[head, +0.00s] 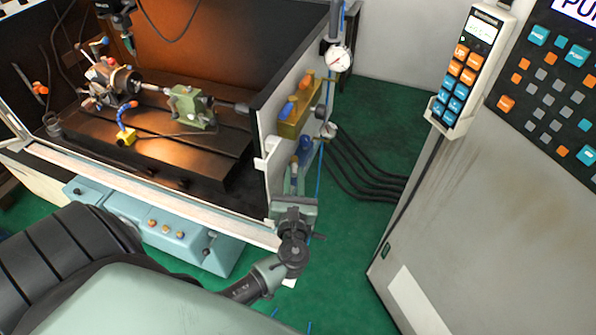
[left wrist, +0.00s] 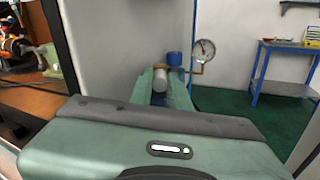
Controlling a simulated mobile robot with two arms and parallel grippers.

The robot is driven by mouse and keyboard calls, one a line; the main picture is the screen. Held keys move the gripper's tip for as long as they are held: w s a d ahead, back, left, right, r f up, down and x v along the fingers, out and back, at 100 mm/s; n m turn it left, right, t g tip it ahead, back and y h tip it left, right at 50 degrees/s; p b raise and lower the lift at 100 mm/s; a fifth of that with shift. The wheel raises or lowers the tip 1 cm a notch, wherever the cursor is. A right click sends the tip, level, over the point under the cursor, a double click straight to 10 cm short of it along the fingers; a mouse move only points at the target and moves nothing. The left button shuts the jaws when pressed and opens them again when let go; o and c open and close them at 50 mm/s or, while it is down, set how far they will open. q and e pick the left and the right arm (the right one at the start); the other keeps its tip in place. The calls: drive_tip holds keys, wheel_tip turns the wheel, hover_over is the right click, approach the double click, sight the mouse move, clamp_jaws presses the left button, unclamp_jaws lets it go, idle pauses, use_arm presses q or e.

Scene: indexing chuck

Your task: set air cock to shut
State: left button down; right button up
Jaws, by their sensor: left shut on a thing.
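My left gripper (head: 297,172) reaches up along the outer right wall of the machine enclosure in the head view. Its green fingers (left wrist: 160,88) point ahead in the left wrist view. It is shut on a part of the air cock, whose blue piece (head: 305,144) shows at the fingertips. In the left wrist view a grey cylinder (left wrist: 160,80) lies between the fingers, with a blue cylinder (left wrist: 174,60) just behind. The fingers hide much of the held part, so the cock's setting cannot be read. My right gripper is not in view.
A round dial gauge (head: 338,58) is near the enclosure's right wall. An olive block (head: 300,112) with orange and blue parts is above my gripper. Black hoses (head: 365,175) run to a grey control cabinet (head: 470,220) at right.

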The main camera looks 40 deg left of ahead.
use_arm(q)
drive_tip(key=shift+s+a+m+t+h, duration=0.25)
drive_tip(key=shift+m+t+h, duration=0.2)
drive_tip(key=shift+m+h, duration=0.35)
drive_tip(key=shift+s+a+m+t+h, duration=0.1)
drive_tip(key=shift+a+m+t+h, duration=0.35)
drive_tip(key=shift+h, duration=0.55)
drive_tip(key=shift+d, duration=0.1)
drive_tip(key=c, duration=1.3)
unclamp_jaws()
drive_tip(key=shift+w, duration=0.1)
drive_tip(key=shift+c, duration=0.2)
